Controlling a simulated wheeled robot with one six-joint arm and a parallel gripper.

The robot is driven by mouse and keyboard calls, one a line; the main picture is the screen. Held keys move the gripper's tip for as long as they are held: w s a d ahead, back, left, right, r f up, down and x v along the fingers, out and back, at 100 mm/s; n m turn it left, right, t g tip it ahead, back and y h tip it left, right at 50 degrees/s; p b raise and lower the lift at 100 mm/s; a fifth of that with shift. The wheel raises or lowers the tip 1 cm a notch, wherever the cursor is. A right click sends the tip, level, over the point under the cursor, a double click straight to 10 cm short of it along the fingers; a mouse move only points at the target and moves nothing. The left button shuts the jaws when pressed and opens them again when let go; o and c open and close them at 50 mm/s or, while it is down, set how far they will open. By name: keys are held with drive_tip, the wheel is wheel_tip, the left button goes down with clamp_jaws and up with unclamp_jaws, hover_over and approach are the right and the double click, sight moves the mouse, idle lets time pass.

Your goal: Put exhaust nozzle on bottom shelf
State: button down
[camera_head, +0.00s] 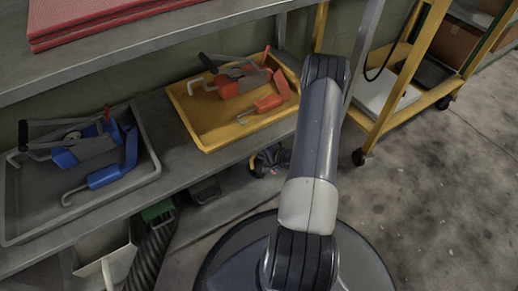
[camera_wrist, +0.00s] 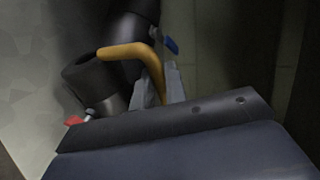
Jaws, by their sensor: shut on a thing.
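The exhaust nozzle (camera_wrist: 97,82) is a black tube with a bent orange handle, a red knob and a blue knob. It fills the upper middle of the wrist view. My gripper (camera_wrist: 157,86) is shut on its orange handle. In the head view, a small part of the nozzle (camera_head: 267,161) shows left of my arm, below the yellow tray and close to the bottom shelf (camera_head: 222,212). My arm hides the rest of it and my gripper there. I cannot tell whether the nozzle touches the shelf.
Above are a yellow tray (camera_head: 207,137) and a grey tray (camera_head: 152,178) with tools on the middle shelf (camera_head: 180,165). A ribbed black hose (camera_head: 150,258) with a green end and a pale bin (camera_head: 104,262) stand low left. A yellow cart (camera_head: 421,50) stands right. Floor is clear at right.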

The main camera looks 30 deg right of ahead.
drive_tip(key=c, duration=1.4)
unclamp_jaws()
drive_tip(key=shift+c, duration=0.2)
drive_tip(key=p+v, duration=0.4)
drive_tip(key=v, duration=0.8)
drive_tip(key=shift+f, duration=0.1)
